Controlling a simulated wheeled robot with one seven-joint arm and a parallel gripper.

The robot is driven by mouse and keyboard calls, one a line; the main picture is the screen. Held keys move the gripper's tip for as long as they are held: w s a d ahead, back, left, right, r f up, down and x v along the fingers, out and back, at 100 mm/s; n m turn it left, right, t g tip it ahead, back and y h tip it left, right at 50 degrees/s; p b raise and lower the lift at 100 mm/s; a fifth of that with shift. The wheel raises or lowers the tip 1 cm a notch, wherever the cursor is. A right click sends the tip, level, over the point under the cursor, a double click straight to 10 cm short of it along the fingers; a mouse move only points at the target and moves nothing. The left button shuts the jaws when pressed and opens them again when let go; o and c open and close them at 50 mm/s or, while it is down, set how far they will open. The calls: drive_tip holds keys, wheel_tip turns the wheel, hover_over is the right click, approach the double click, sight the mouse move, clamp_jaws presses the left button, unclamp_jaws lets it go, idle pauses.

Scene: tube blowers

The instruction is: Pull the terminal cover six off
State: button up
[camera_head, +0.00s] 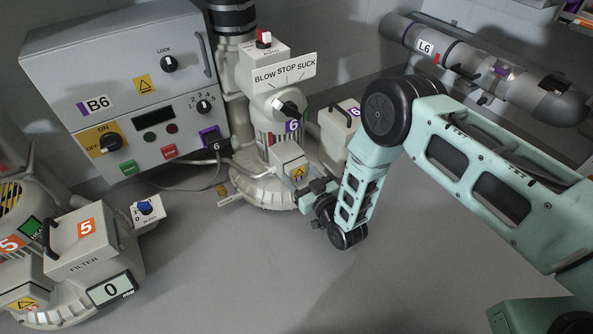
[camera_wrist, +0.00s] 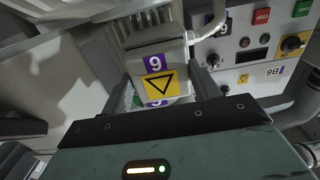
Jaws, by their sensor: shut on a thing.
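The terminal cover six (camera_head: 287,163) is a small pale box with a yellow warning triangle, low on the front of the tube blower six (camera_head: 272,190). In the wrist view the cover (camera_wrist: 148,58) appears upside down, with a purple 6 label above the triangle. My gripper (camera_head: 306,182) reaches it from the lower right. In the wrist view my gripper (camera_wrist: 168,88) has one finger on each side of the cover and is shut on it. The cover still sits against the blower's body; whether there is a gap behind it cannot be told.
The control cabinet B6 (camera_head: 120,75) stands at the left, with a cable running from its plug (camera_head: 214,141) towards the blower. A filter box (camera_head: 346,122) is right of the cover. Blower five's filter (camera_head: 82,240) is at lower left. The floor (camera_head: 240,270) in front is clear.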

drive_tip(key=shift+p+v, duration=1.5)
drive_tip(key=shift+v, duration=1.5)
